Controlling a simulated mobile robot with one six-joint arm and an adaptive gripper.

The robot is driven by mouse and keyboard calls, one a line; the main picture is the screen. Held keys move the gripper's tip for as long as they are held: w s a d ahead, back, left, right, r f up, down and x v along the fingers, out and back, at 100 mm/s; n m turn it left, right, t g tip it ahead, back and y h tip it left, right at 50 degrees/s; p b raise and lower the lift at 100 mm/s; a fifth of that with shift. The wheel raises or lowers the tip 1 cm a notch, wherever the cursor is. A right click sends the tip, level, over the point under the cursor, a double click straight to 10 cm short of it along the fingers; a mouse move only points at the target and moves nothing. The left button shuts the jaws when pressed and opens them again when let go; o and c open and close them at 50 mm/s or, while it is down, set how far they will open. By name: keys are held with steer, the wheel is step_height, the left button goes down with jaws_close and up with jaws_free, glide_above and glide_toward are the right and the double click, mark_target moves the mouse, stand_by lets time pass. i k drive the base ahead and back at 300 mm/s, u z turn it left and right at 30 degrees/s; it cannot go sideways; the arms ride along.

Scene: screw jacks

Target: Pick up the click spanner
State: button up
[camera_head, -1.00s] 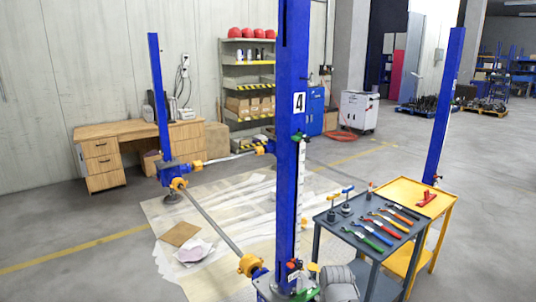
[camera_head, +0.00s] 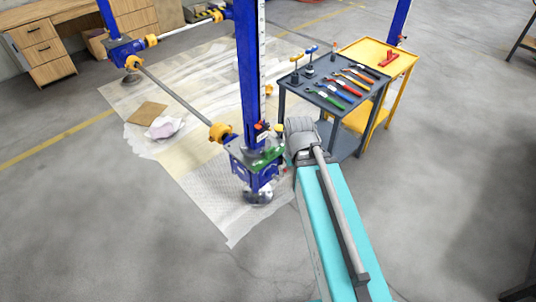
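A dark grey tool cart (camera_head: 345,118) stands right of the near blue column. Several spanners with coloured handles lie side by side on its top, among them a green one (camera_head: 330,98), a red one (camera_head: 345,87) and an orange one (camera_head: 352,76). A black-handled tool (camera_head: 364,70) lies at the far end of the row. I cannot tell at this size which one is the click spanner. A turquoise and grey arm link of mine rises from the bottom of the view toward the cart's near left side. My gripper is not in view.
The blue screw jack column (camera_head: 249,75) stands left of the cart. A yellow cart (camera_head: 367,50) with a red tool (camera_head: 390,58) adjoins the grey cart behind. A wooden desk (camera_head: 85,27) is at the upper left.

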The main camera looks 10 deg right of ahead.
mark_target(330, 88)
steer(key=z, duration=0.25)
steer(key=k, duration=0.75)
steer(key=z, duration=0.6)
steer(key=k, duration=0.6)
steer(key=z, duration=0.55)
steer(key=i, duration=2.3)
steer(key=u, duration=0.55)
